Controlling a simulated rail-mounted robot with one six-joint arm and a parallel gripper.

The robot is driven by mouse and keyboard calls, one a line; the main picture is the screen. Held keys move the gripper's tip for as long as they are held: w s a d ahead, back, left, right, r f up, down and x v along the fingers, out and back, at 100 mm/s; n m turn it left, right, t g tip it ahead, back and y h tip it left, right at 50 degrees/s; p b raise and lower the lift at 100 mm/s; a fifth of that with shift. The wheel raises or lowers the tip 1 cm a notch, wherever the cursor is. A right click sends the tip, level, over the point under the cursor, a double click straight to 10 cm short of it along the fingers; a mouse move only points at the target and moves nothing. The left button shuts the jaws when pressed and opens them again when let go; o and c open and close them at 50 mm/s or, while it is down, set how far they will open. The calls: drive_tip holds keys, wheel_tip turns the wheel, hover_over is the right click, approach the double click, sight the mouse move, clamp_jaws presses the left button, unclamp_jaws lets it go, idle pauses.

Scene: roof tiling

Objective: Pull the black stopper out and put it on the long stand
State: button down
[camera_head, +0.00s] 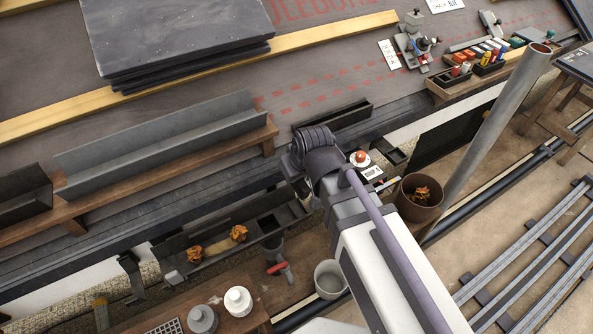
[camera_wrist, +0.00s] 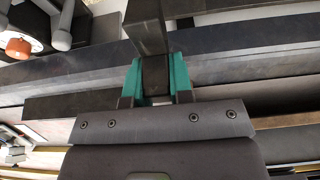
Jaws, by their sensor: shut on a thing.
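In the wrist view my gripper (camera_wrist: 155,82) is shut, its two green pads on either side of a dark block. I take this block to be the black stopper (camera_wrist: 148,28); it runs up past the pads, and its lower end is hidden between the jaws. In the head view my arm covers the gripper and the stopper. The long wooden stand (camera_head: 160,172) lies left of my wrist, along the roof edge, and carries a long grey gutter piece (camera_head: 150,140) and a shorter dark piece (camera_head: 25,195).
A dark gutter trough (camera_head: 210,250) with brown leaf clumps lies below the roof edge, left of my arm. A brown leaf bucket (camera_head: 420,195) and a slanting grey pipe (camera_head: 495,125) stand to the right. Stacked slates (camera_head: 180,35) lie on the roof.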

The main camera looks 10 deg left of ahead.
drive_tip(key=c, duration=1.6)
unclamp_jaws()
drive_tip(key=shift+f, duration=0.1)
clamp_jaws()
drive_tip(key=shift+r+p, duration=3.55)
